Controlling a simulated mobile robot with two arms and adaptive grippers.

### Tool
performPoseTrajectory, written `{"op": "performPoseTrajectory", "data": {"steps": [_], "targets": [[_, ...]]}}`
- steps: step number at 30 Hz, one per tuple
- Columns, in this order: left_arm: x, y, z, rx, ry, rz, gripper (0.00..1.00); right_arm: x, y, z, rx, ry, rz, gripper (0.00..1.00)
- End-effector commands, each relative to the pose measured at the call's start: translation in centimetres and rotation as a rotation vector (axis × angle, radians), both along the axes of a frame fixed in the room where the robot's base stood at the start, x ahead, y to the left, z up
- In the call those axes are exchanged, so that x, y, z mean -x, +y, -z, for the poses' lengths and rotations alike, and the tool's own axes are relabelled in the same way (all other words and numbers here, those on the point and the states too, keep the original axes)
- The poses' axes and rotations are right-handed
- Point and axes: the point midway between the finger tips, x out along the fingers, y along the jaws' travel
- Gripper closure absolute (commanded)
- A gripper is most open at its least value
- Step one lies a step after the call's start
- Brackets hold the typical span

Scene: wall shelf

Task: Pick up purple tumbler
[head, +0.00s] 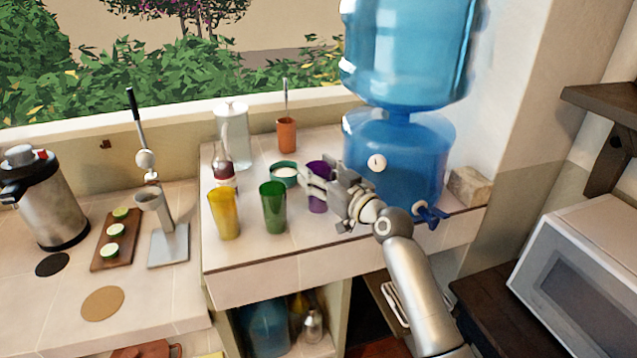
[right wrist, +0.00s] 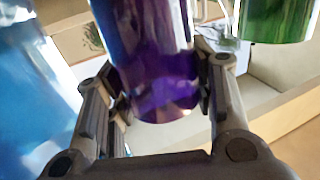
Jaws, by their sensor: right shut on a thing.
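The purple tumbler (head: 318,203) stands upright at the right end of the cup group on the tiled counter in the head view. My right gripper (head: 322,188) reaches in from the right and is shut on it, covering part of its middle. In the right wrist view the purple tumbler (right wrist: 158,75) fills the space between the two fingers of my right gripper (right wrist: 160,92), one finger on each side. I cannot tell whether its base touches the counter. My left gripper is not in view.
A green tumbler (head: 273,208) stands just left of the purple one, and a yellow tumbler (head: 223,212) further left. A large blue water jug (head: 395,150) stands close on the right. The counter's front strip (head: 290,248) is clear.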

Motion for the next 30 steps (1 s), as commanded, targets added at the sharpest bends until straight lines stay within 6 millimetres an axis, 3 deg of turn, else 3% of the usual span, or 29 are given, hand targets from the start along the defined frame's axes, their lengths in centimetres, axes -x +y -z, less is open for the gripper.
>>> {"op": "performPoseTrajectory", "data": {"steps": [17, 30], "targets": [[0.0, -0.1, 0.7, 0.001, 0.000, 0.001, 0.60, 5.1, 0.9, -6.3, -0.002, -0.006, 0.001, 0.95], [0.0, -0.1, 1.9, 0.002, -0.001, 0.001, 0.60, 10.2, 1.8, -8.4, -0.003, -0.004, -0.001, 0.95]]}}
